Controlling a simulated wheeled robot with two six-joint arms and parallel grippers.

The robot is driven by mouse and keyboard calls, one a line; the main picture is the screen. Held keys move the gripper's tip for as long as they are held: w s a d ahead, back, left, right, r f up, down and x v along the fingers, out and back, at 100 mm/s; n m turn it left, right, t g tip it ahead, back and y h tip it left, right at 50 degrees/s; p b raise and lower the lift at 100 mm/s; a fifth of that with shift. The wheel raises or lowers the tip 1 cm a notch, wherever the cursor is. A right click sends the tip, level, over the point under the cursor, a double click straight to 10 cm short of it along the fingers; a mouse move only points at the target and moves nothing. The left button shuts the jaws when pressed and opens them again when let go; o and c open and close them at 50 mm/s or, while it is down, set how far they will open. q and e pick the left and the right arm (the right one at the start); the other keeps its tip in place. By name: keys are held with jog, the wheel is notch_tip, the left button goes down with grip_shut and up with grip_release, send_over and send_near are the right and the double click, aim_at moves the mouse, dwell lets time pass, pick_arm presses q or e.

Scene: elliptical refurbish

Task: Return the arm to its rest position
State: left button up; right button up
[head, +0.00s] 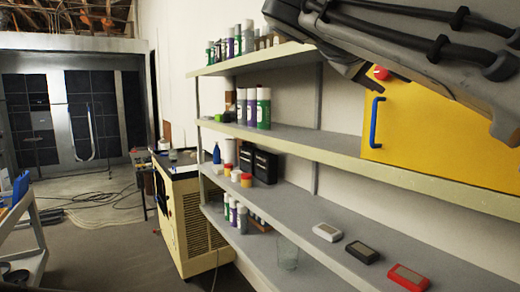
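A grey section of my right arm (400,55) with black cables along it comes in from the upper right, close to the camera. It hides part of the upper shelf and the wall. No fingertips can be made out on it. My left arm and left gripper are not in view.
A metal shelf rack (335,145) along the right wall holds spray cans (249,106), black boxes (265,166), a yellow cabinet (425,125) and a clear glass (287,253). White (327,232), black (362,252) and red (407,277) devices lie on a lower shelf. A cream machine (185,215) stands left; cables cross the floor.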

jog(key=s+a+f+n+g+y, duration=0.1)
jog(key=a+f+n+y, duration=0.2)
jog(key=f, duration=0.7)
jog(key=a+f+n+g+y+b, duration=0.1)
jog(key=a+f+n+y, duration=0.3)
jog(key=f, duration=0.6)
jog(key=s+a+f+g+y, duration=0.1)
jog(key=a+f+y, duration=0.1)
jog(key=a+f, duration=0.5)
jog(key=s+a+f+g+y, duration=0.1)
jog(key=s+f+g+y, duration=0.1)
jog(key=s+f, duration=0.7)
jog(key=s+a+f+g+y, duration=0.2)
jog(key=s+f+g, duration=0.3)
jog(key=s+f, duration=0.5)
notch_tip(320, 180, down, 6)
jog(key=shift+s+r+b, duration=0.1)
jog(key=shift+s+b, duration=0.1)
jog(key=shift+b, duration=0.25)
